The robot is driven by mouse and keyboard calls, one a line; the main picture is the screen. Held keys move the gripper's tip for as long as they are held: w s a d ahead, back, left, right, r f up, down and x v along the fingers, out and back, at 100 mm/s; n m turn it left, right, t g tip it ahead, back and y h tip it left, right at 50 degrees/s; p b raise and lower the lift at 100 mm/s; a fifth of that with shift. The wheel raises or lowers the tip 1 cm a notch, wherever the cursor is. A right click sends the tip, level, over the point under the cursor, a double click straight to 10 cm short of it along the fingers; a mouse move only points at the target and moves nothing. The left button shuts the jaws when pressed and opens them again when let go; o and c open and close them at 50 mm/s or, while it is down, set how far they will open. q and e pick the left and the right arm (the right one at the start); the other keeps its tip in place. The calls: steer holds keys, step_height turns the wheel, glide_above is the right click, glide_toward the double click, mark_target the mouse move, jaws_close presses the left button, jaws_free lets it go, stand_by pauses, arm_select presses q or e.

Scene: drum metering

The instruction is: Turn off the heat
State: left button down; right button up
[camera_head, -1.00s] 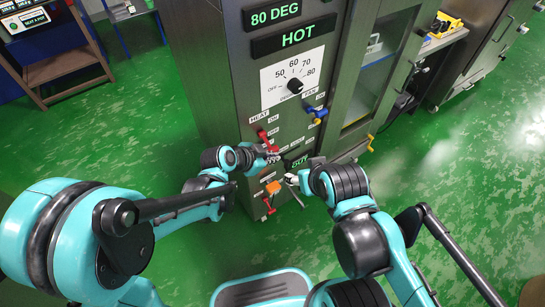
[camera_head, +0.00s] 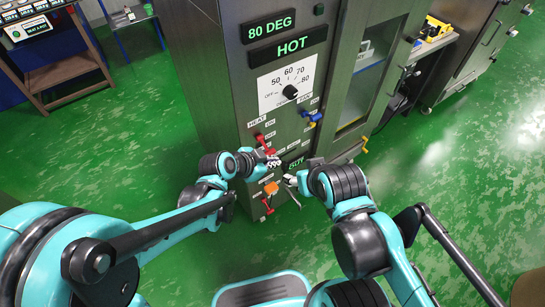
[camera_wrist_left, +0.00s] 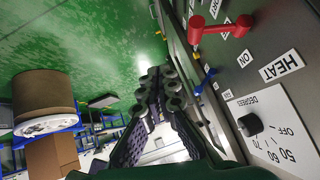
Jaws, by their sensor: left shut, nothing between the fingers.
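The red HEAT handle (camera_head: 264,142) is on the steel cabinet's front panel, under the HEAT label (camera_head: 257,122). In the left wrist view the red handle (camera_wrist_left: 222,28) is at the upper right, beside the ON label (camera_wrist_left: 245,58). My left gripper (camera_head: 274,163) is shut and empty, just below the red handle in the head view. In the left wrist view its fingertips (camera_wrist_left: 160,88) are together, apart from the handle. My right gripper (camera_head: 291,181) is low by the panel; its jaw opening is too small to tell. The displays read 80 DEG (camera_head: 272,30) and HOT (camera_head: 291,47).
A black degrees dial (camera_head: 290,91) is above the handles. A blue handle (camera_head: 313,117) is to the right of the red one. An orange part (camera_head: 271,187) and a lower red handle (camera_head: 267,204) are below my grippers. Green floor is open at left.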

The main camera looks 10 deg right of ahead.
arm_select(q)
steer(key=s+a+r+p, duration=0.2)
steer(key=s+a+r, duration=0.1)
steer(key=s, duration=0.1)
steer(key=shift+s+a+r, duration=0.3)
steer(key=shift+s+a, duration=0.1)
